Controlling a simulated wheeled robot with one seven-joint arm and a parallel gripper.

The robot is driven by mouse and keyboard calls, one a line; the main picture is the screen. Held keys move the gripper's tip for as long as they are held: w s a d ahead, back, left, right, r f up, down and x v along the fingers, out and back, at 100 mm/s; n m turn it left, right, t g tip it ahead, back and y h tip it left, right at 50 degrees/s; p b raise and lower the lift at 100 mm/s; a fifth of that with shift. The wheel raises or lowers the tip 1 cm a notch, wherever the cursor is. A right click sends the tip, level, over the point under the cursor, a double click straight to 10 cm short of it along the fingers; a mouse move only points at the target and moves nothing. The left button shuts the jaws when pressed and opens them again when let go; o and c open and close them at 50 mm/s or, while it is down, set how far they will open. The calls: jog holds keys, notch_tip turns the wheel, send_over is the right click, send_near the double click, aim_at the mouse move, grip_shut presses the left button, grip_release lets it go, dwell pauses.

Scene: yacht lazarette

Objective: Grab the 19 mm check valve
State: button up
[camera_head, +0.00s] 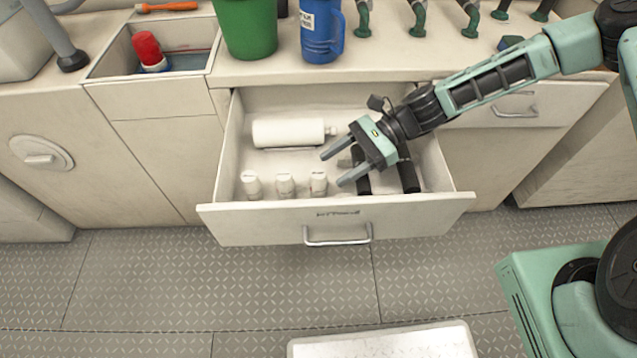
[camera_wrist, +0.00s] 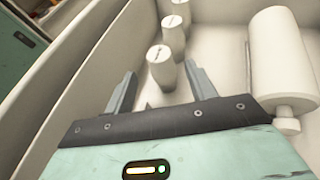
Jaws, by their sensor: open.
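Three small white cylindrical fittings stand in a row along the front of the open drawer: a left one (camera_head: 251,185), a middle one (camera_head: 285,185) and a right one (camera_head: 318,183). Their markings are too small to read, so I cannot tell which is the 19 mm check valve. My gripper (camera_head: 331,170) is open and empty, over the drawer close to the right fitting. In the wrist view, that nearest fitting (camera_wrist: 161,70) appears between and beyond my open fingertips (camera_wrist: 160,82). The others (camera_wrist: 173,30) stand farther off in line.
A large white cylinder (camera_head: 288,133) lies at the back of the drawer (camera_head: 229,160). Dark bars (camera_head: 408,173) lie at its right, partly under my gripper. The counter above holds a green bucket (camera_head: 247,25) and a blue jug (camera_head: 318,35).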

aim_at(318, 173)
jog(key=x, duration=0.5)
jog(key=shift+a+r, duration=0.2)
jog(key=shift+a, duration=0.05)
jog(key=c, duration=1.1)
